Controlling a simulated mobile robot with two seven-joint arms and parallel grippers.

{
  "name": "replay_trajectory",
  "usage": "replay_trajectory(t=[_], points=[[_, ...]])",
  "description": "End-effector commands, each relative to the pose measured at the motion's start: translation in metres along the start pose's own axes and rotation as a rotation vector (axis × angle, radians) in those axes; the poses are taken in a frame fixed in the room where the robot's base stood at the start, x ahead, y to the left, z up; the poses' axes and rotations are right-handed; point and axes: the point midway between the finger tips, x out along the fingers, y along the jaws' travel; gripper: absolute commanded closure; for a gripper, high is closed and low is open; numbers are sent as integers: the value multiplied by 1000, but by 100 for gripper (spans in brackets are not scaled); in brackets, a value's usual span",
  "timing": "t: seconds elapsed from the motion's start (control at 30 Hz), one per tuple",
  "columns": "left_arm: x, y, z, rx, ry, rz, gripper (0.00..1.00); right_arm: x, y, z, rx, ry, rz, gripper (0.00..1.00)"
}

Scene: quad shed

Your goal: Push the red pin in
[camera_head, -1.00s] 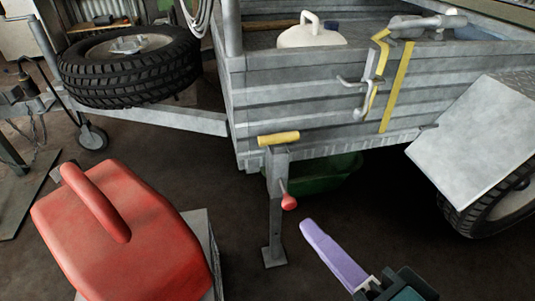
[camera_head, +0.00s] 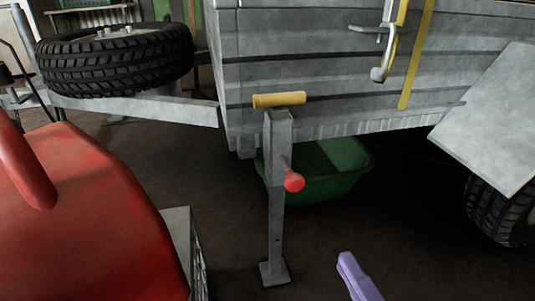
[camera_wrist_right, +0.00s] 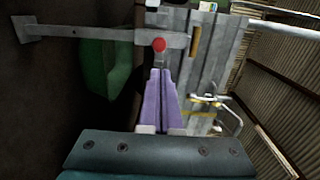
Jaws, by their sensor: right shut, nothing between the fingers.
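The red pin (camera_head: 293,181) sticks out from the side of the grey jack leg (camera_head: 277,160) under the trailer's front corner. A yellow handle (camera_head: 279,100) tops the leg. In the right wrist view the pin's round red end (camera_wrist_right: 159,45) shows just beyond the fingertips. My right gripper (camera_head: 346,262) has purple fingers and is below and to the right of the pin in the head view, apart from it. In the right wrist view the fingers (camera_wrist_right: 160,75) are together and empty. How far the pin sits in the leg cannot be told. My left gripper is not in view.
A green tub (camera_head: 330,175) lies under the trailer behind the leg. The trailer's wheel (camera_head: 500,210) and fender are at the right. The floor around the foot is clear.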

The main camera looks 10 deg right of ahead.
Motion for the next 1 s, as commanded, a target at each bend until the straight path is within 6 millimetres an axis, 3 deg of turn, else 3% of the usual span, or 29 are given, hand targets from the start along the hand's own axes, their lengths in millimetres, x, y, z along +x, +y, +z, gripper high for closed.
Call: replay_trajectory(t=[0.27,0.7,1.0], points=[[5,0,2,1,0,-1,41,11,1,0,-1,0,-3,100],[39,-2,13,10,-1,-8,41,99,3,0,0,1,-4,100],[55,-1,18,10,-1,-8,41,136,2,0,-1,0,-1,100]])
